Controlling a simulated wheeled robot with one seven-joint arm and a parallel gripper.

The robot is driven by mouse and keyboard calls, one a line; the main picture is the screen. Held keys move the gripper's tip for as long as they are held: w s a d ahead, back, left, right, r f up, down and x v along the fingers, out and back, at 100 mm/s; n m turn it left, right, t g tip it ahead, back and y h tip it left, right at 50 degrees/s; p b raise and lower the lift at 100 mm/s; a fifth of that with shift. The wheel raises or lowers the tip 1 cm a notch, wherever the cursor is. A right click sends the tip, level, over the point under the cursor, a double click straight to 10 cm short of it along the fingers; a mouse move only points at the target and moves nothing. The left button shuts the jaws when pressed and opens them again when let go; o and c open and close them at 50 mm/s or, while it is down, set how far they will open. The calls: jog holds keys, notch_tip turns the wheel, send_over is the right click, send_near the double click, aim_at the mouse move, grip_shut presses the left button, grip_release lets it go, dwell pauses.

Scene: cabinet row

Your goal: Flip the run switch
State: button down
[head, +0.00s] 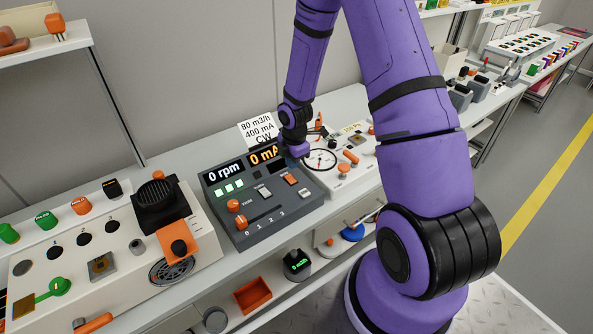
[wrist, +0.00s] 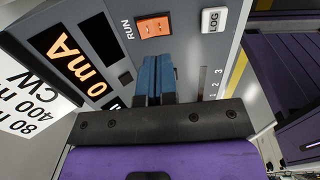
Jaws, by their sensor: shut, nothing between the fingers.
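The run switch is an orange rocker (wrist: 153,27) labelled RUN, on a dark grey control panel (head: 270,216). It also shows in the head view (head: 291,180), at the panel's right side. In the wrist view my gripper (wrist: 155,62) has its two blue fingers shut together with nothing between them. The fingertips appear just short of the switch in the picture; I cannot tell whether they touch it. In the head view the gripper (head: 299,151) is over the panel's back right corner, its fingertips not clearly visible. The displays read 0 rpm (head: 224,172) and 0 mA (head: 264,154).
A white LOG button (wrist: 213,20) sits right beside the switch. Orange knobs (head: 234,205) are on the panel's left. A card (head: 258,129) reading 80 m3/h, 400 mA, CW stands behind. White instrument boxes flank the panel on both sides.

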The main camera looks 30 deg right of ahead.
notch_tip(320, 180, up, 7)
jog(key=shift+s+r, duration=0.15)
jog(key=shift+s, duration=0.3)
